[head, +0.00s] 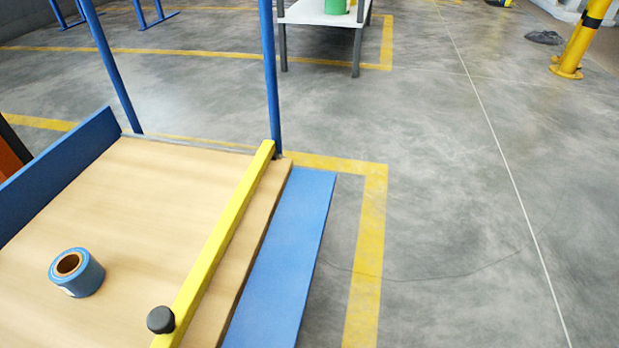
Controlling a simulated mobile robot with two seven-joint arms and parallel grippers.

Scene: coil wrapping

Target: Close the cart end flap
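The cart has a light wooden deck (150,215) that fills the lower left of the head view. A blue flap (285,255) lies folded outward along the deck's right edge, its broad face showing. A second blue panel (60,165) stands raised along the deck's left edge. A yellow bar (222,240) with a black knob (160,320) near its close end runs along the right side of the deck. The near end of the cart is cut off by the frame. Neither of my grippers is in view.
A blue roll (88,280) with a brown core sits on the deck. Blue posts (270,75) rise at the deck's far end. A white table (318,14) stands beyond, and a yellow post (580,42) is far right. The grey floor (460,200) right of the cart is clear.

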